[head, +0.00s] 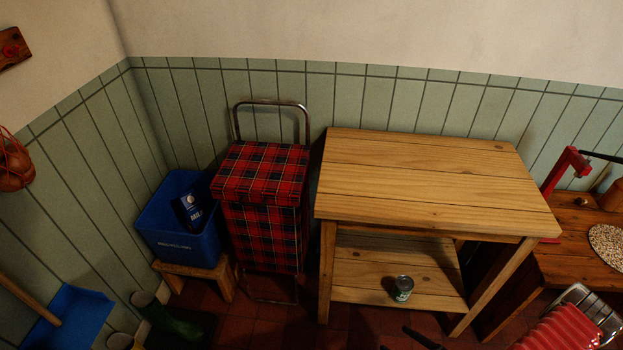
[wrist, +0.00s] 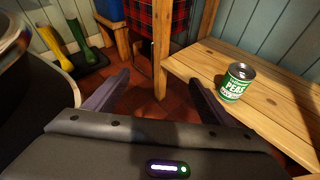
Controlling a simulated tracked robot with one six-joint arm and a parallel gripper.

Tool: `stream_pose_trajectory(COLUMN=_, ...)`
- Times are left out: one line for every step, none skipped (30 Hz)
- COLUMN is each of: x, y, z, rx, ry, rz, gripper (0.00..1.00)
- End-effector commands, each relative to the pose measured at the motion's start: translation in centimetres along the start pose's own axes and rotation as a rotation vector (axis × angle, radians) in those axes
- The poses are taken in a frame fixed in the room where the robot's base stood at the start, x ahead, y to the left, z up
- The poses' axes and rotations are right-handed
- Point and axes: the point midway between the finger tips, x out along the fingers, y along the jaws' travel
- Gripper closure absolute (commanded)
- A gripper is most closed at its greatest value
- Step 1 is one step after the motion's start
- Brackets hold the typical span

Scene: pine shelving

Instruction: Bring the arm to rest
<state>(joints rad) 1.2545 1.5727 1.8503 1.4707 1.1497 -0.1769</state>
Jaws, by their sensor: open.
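My gripper (wrist: 159,78) is open in the wrist view, with its two dark fingers spread and nothing between them. A green tin of peas (wrist: 236,82) stands upright on the lower pine shelf (wrist: 205,62), to the right of the right finger and apart from it. In the head view the tin (head: 402,288) stands near the front edge of that lower shelf (head: 350,293). Dark tips at the bottom edge of the head view, below the tin, look like my gripper's fingers; the rest of the arm is out of that view.
The bare pine top (head: 430,175) is above the lower shelf. A tartan trolley (head: 262,220) and a blue crate (head: 165,240) on a stool (head: 222,272) stand to the left. A brown bench (head: 575,265) and red ribbed thing (head: 560,330) are at right. Boots (wrist: 55,48) stand left.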

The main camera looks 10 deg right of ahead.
Motion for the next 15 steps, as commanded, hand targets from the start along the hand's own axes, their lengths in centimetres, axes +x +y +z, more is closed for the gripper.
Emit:
stream_pose_trajectory(x=-0.3, y=0.1, z=1.2, rx=-0.034, ry=0.007, rz=0.039, gripper=0.24)
stream_pose_trajectory(x=-0.4, y=0.3, z=1.8, rx=-0.051, ry=0.011, rz=0.063, gripper=0.24)
stream_pose_trajectory(x=-0.6, y=0.6, z=2.6, rx=-0.075, ry=0.018, rz=0.094, gripper=0.24)
stream_pose_trajectory(x=-0.8, y=0.8, z=3.2, rx=-0.094, ry=0.023, rz=0.117, gripper=0.24)
stream_pose_trajectory(x=-0.9, y=1.0, z=3.8, rx=-0.111, ry=0.028, rz=0.141, gripper=0.24)
stream_pose_trajectory(x=-1.2, y=1.2, z=4.6, rx=-0.135, ry=0.035, rz=0.170, gripper=0.24)
stream_pose_trajectory(x=-1.3, y=1.3, z=5.2, rx=-0.154, ry=0.040, rz=0.191, gripper=0.24)
stream_pose_trajectory(x=-1.5, y=1.5, z=5.8, rx=-0.172, ry=0.046, rz=0.213, gripper=0.24)
stream_pose_trajectory(x=-1.7, y=1.8, z=6.5, rx=-0.197, ry=0.054, rz=0.242, gripper=0.24)
stream_pose_trajectory(x=-1.9, y=1.9, z=7.1, rx=-0.216, ry=0.060, rz=0.262, gripper=0.24)
stream_pose_trajectory(x=-2.1, y=2.1, z=7.6, rx=-0.235, ry=0.066, rz=0.282, gripper=0.24)
stream_pose_trajectory(x=-2.3, y=2.3, z=8.4, rx=-0.261, ry=0.075, rz=0.310, gripper=0.24)
stream_pose_trajectory(x=-2.5, y=2.4, z=8.9, rx=-0.279, ry=0.081, rz=0.329, gripper=0.24)
stream_pose_trajectory(x=-2.6, y=2.6, z=9.4, rx=-0.298, ry=0.087, rz=0.349, gripper=0.24)
stream_pose_trajectory(x=-2.9, y=2.8, z=10.2, rx=-0.323, ry=0.096, rz=0.375, gripper=0.24)
